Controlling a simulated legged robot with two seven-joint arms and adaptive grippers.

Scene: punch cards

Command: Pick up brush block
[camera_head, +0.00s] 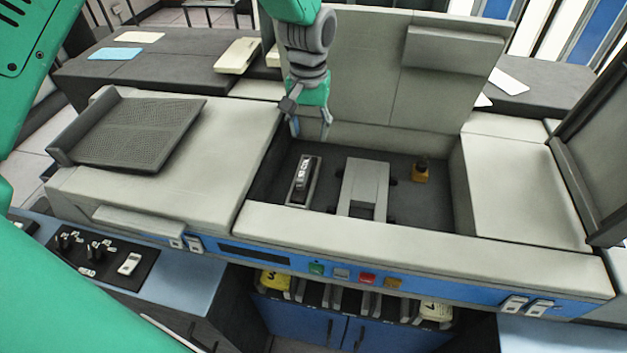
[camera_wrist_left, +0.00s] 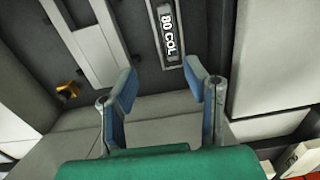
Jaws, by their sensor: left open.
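A dark block (camera_head: 303,178) marked "80 COL", which I take to be the brush block, sits in a light slot in the machine's recessed bay. Its lettered face also shows in the left wrist view (camera_wrist_left: 169,32), at the top. My left gripper (camera_head: 311,132) is above the back left of the bay, with its blue-grey fingers pointing down. In the left wrist view the gripper (camera_wrist_left: 160,78) is open and empty. The block lies beyond the fingertips, apart from them. My right gripper is not in view.
A grey bracket (camera_head: 364,187) stands in the bay beside the block. A small orange-yellow part (camera_head: 420,171) sits to its right. The bay's raised front edge (camera_head: 400,236) and upright lid (camera_head: 370,75) bound the space. A ribbed dark tray (camera_head: 135,135) is on the left.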

